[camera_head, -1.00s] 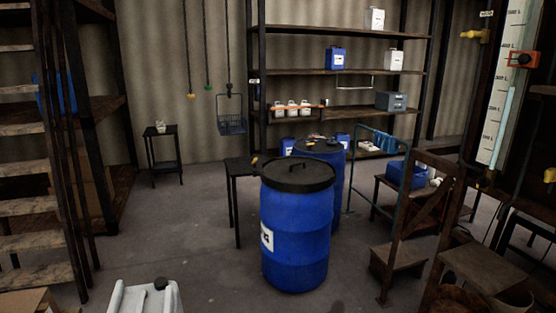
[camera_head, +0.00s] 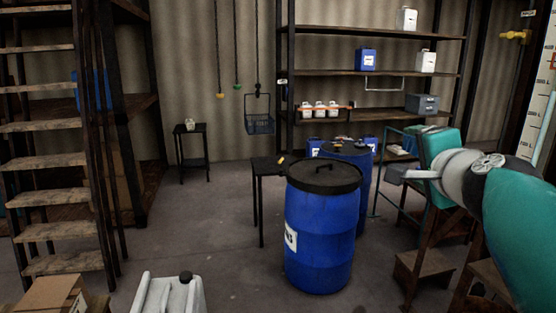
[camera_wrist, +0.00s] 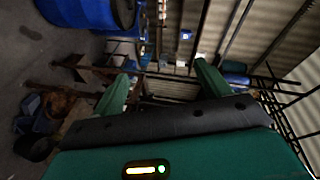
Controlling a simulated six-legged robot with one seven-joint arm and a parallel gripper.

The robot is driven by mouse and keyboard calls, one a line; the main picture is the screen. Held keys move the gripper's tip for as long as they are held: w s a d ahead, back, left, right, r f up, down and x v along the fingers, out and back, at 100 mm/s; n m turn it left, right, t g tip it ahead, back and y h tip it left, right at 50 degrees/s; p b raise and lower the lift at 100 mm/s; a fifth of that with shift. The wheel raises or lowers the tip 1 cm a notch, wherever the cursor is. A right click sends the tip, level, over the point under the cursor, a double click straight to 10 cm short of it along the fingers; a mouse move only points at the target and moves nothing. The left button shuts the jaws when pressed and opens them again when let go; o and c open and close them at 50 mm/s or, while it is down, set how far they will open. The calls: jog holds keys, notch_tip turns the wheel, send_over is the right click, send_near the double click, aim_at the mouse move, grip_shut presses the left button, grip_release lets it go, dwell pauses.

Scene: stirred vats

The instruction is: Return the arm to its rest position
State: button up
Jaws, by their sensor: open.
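My gripper (camera_wrist: 163,86) shows in the wrist view as two green fingers spread wide apart, with nothing between them. The wrist view is tilted, with the blue drum at its top left and the corrugated wall at its right. In the head view my teal and grey arm (camera_head: 500,205) is raised at the right edge and covers part of the racks behind it. I cannot make out the fingers in the head view.
A blue drum (camera_head: 320,240) with a black lid stands mid-floor, a second drum (camera_head: 352,155) behind it. Wooden stairs (camera_head: 50,150) rise at left. Shelves (camera_head: 370,73) line the back wall. A white canister (camera_head: 170,295) and cardboard box (camera_head: 50,295) are at bottom left.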

jog(key=s+a+f+n+g+y, duration=0.3)
jog(key=a+f+n, duration=0.3)
jog(key=a+f, duration=0.25)
jog(key=s+a+f+n+g, duration=0.2)
jog(key=s+f+n, duration=0.3)
jog(key=f, duration=0.4)
jog(key=s+a+f+n+g+h, duration=0.1)
jog(key=s+f+n+g, duration=0.4)
jog(key=s+f, duration=0.3)
jog(key=shift+s+a+f, duration=0.2)
jog(key=shift+a+f, duration=0.2)
jog(key=shift+f, duration=0.5)
